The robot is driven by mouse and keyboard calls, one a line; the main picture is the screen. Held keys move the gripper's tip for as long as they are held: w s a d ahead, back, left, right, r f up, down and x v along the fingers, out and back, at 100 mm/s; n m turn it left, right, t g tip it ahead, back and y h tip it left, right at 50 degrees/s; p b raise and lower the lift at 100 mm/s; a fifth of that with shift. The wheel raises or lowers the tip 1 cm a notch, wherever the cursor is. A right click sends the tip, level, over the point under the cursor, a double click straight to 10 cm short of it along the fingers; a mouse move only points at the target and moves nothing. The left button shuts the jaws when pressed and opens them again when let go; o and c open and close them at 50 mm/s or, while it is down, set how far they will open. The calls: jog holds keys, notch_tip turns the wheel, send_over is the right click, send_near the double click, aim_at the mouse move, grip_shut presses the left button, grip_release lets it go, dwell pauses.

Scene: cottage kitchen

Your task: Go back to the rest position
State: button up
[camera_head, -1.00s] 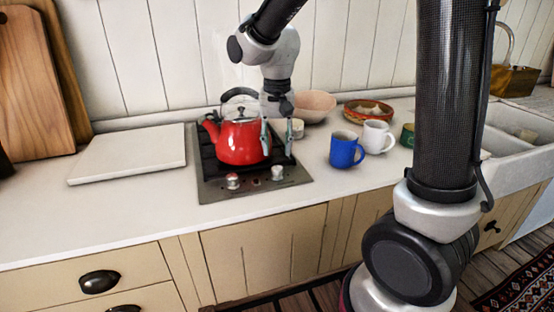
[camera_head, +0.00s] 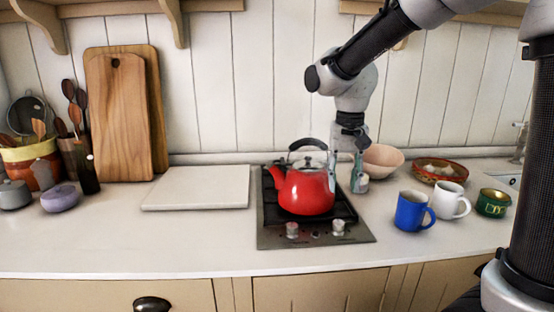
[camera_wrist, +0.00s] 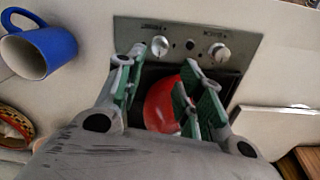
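My gripper (camera_head: 345,170) hangs from the arm at the right side of the red kettle (camera_head: 304,194), with its two fingers apart and nothing seen between them in the head view. One finger overlaps the kettle's right edge there; I cannot tell whether they touch. The kettle stands upright on the black and steel hob (camera_head: 270,240), its dark handle arched over the lid. In the wrist view my open gripper (camera_wrist: 158,75) points toward the hob, and part of the red kettle (camera_wrist: 163,103) shows beyond and between the fingers.
A blue mug (camera_head: 411,212), white mug (camera_head: 447,201), green tin (camera_head: 492,203), pink bowl (camera_head: 383,160) and orange dish (camera_head: 440,172) stand right of the hob. A white board (camera_head: 197,188) lies left. Cutting boards (camera_head: 120,115) lean on the wall. The front counter strip is clear.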

jog(key=s+d+r+n+t, duration=0.1)
jog(key=s+d+r+t, duration=0.1)
jog(key=s+d, duration=0.5)
jog(key=s+d+r+n+t, duration=0.1)
jog(key=s+d+r+t, duration=0.1)
jog(key=s+d, duration=0.6)
jog(key=s, duration=0.4)
jog(key=shift+s+r, duration=0.15)
jog(key=shift+s, duration=0.05)
jog(key=shift+c, duration=0.4)
